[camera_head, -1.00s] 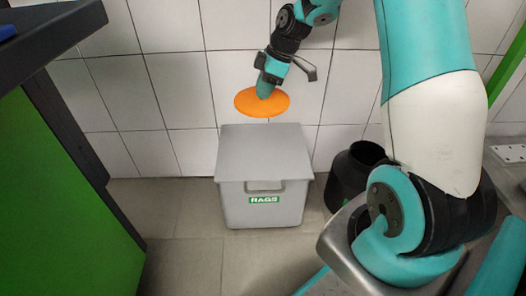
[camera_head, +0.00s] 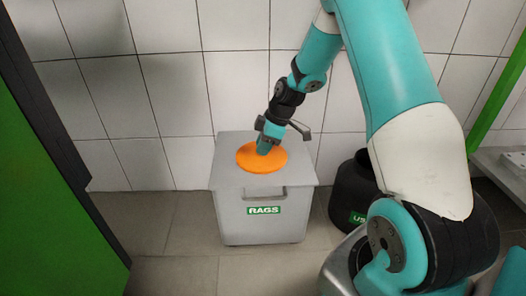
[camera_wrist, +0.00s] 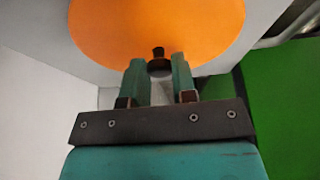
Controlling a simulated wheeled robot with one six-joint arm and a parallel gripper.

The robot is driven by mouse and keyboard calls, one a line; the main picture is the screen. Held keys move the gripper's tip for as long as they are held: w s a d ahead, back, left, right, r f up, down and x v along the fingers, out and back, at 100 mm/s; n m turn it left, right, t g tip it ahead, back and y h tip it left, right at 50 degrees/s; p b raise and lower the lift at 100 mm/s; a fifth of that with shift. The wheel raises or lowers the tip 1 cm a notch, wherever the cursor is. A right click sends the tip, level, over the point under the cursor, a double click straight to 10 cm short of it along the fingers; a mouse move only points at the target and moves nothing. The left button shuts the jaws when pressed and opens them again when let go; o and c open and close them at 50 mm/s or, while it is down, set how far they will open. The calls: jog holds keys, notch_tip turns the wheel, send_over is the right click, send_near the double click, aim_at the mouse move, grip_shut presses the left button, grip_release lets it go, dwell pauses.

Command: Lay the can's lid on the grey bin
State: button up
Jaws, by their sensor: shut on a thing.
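The can's lid (camera_head: 262,158) is a flat orange disc. In the head view it is at the top of the grey bin (camera_head: 231,183), near the middle of its flat top; whether it touches cannot be told for sure. The bin bears a green RAGS label. My gripper (camera_head: 263,147) is above the lid, pointing down, shut on its small dark knob. In the wrist view the lid (camera_wrist: 158,35) fills the upper middle, and my gripper's fingers (camera_wrist: 159,75) stand either side of the knob.
A black can (camera_head: 353,190) with a green label stands on the floor just right of the bin, partly behind my arm. A green-sided bench (camera_head: 50,200) is at the left. A tiled wall (camera_head: 170,95) is close behind the bin. Floor in front is clear.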

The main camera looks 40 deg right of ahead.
jog(key=shift+f, duration=0.15)
jog(key=shift+f, duration=0.1)
jog(key=o, duration=0.9)
jog(key=shift+o, duration=0.2)
jog(key=p+v, duration=0.6)
jog(key=v, duration=0.6)
jog(key=s+a+r, duration=0.3)
jog(key=a+r, duration=0.4)
jog(key=a, duration=0.4)
jog(key=s+a+r+m+g, duration=0.1)
jog(key=s+a+r, duration=0.3)
jog(key=s+a, duration=0.4)
jog(key=s+a+r+m+g, duration=0.1)
jog(key=s+a+r+m, duration=0.2)
jog(key=s+a, duration=0.6)
jog(key=s, duration=0.5)
jog(key=shift+s+r+y, duration=0.25)
jog(key=shift+r+y, duration=0.05)
jog(key=shift+r, duration=0.1)
